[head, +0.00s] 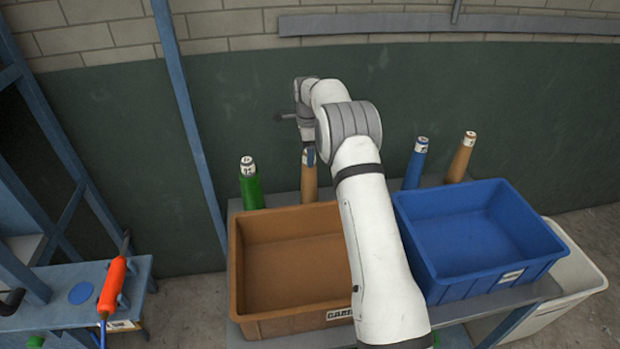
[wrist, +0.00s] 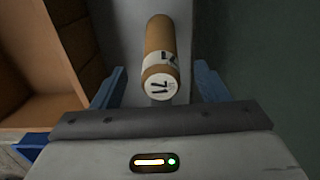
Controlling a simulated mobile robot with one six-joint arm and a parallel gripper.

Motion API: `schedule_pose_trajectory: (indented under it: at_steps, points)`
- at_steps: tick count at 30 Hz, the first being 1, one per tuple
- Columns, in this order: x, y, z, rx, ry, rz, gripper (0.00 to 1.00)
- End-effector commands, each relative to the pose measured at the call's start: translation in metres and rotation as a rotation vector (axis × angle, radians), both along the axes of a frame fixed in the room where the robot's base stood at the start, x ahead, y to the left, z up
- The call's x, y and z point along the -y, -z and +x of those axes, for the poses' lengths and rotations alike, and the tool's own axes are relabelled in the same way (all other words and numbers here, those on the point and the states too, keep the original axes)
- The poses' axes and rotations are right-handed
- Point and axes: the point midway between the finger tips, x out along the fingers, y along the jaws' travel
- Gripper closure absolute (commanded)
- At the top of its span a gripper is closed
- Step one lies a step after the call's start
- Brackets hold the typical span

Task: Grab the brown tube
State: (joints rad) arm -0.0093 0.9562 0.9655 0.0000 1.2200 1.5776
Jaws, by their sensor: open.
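A brown tube (head: 309,182) stands upright behind the brown bin, under my gripper (head: 308,153). In the wrist view the tube (wrist: 160,42) shows with its white end cap marked 71 and a white label band. The blue fingers of my gripper (wrist: 157,82) are open, one on each side of the tube's capped end, with a gap on both sides. A second brown tube (head: 461,157) leans at the back right, behind the blue bin. My gripper partly hides the first tube's top in the head view.
A brown bin (head: 240,270) and a blue bin (head: 480,273) stand on the grey bench. A green tube (head: 250,185) and a blue tube (head: 415,165) stand behind them. A dark green wall (head: 520,110) is close behind. An orange-handled tool (head: 112,288) lies at left.

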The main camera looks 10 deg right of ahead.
Motion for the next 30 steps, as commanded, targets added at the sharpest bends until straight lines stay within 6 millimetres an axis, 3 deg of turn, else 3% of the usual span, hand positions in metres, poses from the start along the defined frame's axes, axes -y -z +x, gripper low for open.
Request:
schedule_pose_trajectory:
  at_steps: [9, 18, 30]
  points:
    - [0.004, 0.042, 0.001, -0.001, -0.001, 0.0, 0.32]
    - [0.005, 0.047, 0.001, 0.0, -0.001, 0.0, 0.33]
    - [0.005, 0.046, 0.001, 0.0, 0.0, 0.0, 0.66]
